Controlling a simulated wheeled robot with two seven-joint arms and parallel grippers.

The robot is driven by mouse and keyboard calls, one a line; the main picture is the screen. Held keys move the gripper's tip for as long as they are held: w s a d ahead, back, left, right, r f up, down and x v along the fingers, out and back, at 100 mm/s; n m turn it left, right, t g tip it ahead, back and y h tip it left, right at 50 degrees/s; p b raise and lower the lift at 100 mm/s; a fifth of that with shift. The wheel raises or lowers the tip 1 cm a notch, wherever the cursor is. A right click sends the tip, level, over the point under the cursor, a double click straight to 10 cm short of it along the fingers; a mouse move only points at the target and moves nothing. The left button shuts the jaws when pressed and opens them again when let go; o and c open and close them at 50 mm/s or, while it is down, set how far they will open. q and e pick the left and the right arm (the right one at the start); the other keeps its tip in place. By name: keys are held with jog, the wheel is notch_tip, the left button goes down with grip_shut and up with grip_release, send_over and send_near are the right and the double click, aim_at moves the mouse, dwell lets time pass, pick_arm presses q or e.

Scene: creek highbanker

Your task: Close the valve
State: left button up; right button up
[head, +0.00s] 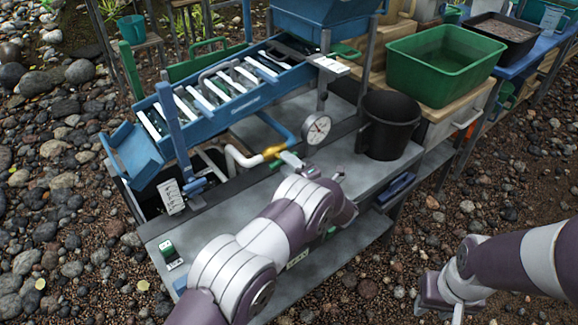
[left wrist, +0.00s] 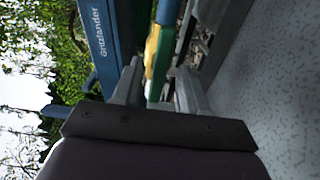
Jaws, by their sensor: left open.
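The valve has a yellow body (head: 272,152) on a white and blue pipe in front of the blue sluice, with a green handle (head: 277,164). My left gripper (head: 291,160) is at the valve, partly hidden by my own wrist. In the left wrist view the green handle (left wrist: 161,62) shows between the two open fingers, with the yellow body (left wrist: 152,45) beside it. I cannot tell whether either finger touches the handle. My right gripper (head: 440,303) is low at the right, over the gravel, far from the valve; its finger opening is unclear.
A pressure gauge (head: 316,128) stands just right of the valve, with a black bucket (head: 388,128) further right. A green tub (head: 440,65) sits on a crate behind.

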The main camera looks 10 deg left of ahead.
pick_arm(q)
grip_shut()
jog(key=shift+m, duration=8.1)
jog(key=shift+f, duration=0.1)
